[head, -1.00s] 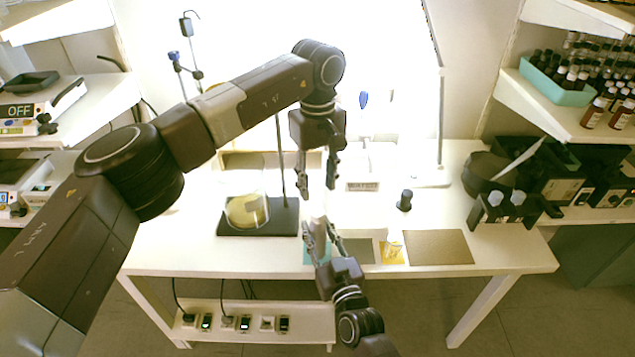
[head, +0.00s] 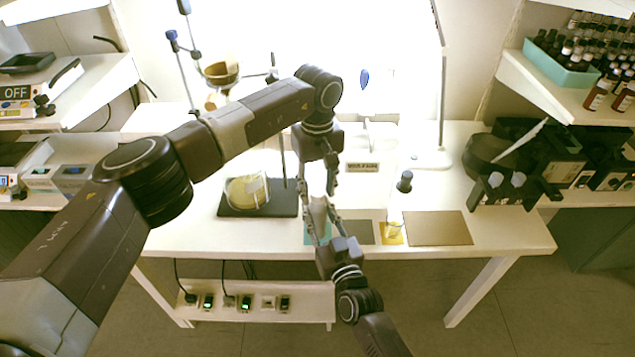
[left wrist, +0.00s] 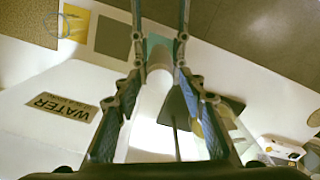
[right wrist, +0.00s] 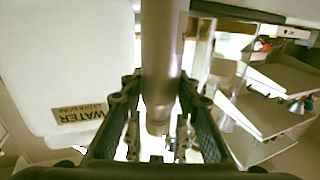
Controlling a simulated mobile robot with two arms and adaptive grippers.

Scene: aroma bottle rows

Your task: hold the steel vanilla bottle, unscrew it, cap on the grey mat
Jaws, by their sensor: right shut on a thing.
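The steel bottle (head: 319,213) stands upright, apparently above the teal mat. My right gripper (head: 323,222) is shut on it; in the right wrist view the steel body (right wrist: 160,50) runs between the fingers. My left gripper (head: 328,188) points down just above the bottle, its fingers apart. In the left wrist view the pale bottle top (left wrist: 158,82) lies between those fingers, with no clear grip on it. The cap's outline is washed out. The grey mat (head: 359,233) lies bare, right of the bottle; it also shows in the left wrist view (left wrist: 113,38).
A yellow mat (head: 384,239) with a small glass beaker (head: 394,229) and a bare brown mat (head: 438,228) lie further right. A dark stand base (head: 228,209) with a flask (head: 247,191) is to the left. A "WATER" label (head: 362,167) is behind.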

